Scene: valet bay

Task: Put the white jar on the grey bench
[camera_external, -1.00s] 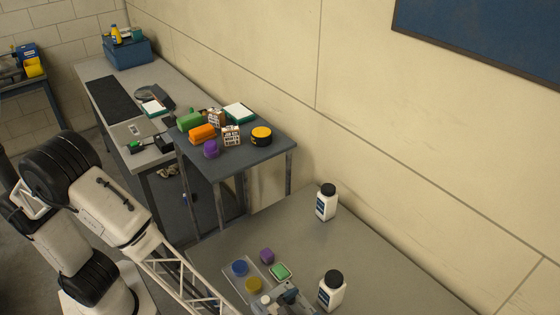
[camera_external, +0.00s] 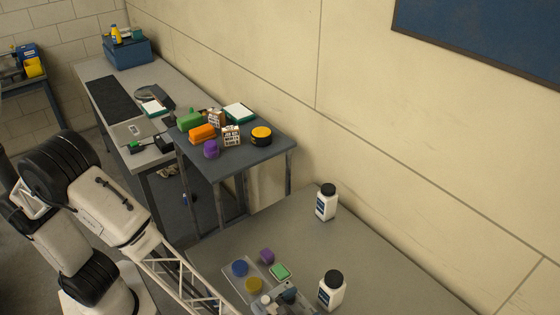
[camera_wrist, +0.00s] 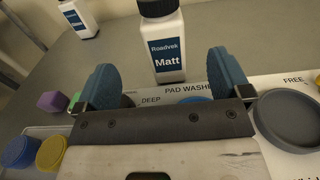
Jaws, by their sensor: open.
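Two white jars with black lids and blue labels stand upright on the near grey table (camera_external: 385,262). One jar (camera_external: 332,292) is near the front; the other jar (camera_external: 326,204) is farther back by the wall. In the wrist view a jar labelled "Roadvek Matt" (camera_wrist: 167,48) stands beyond and between my fingers, and the other jar (camera_wrist: 78,19) is at the upper left. My gripper (camera_wrist: 162,82) is open with nothing between its blue fingers. In the external view my gripper (camera_external: 284,298) is low over the table, left of the front jar, partly cut off by the frame.
A tray (camera_wrist: 190,91) marked "PAD WASH" lies under my gripper, with blue (camera_external: 240,268) and yellow (camera_external: 254,285) round pieces. Purple (camera_external: 267,256) and green (camera_external: 281,272) pieces are close by. A cluttered dark table (camera_external: 258,164) and a long grey bench (camera_external: 181,84) stand farther back.

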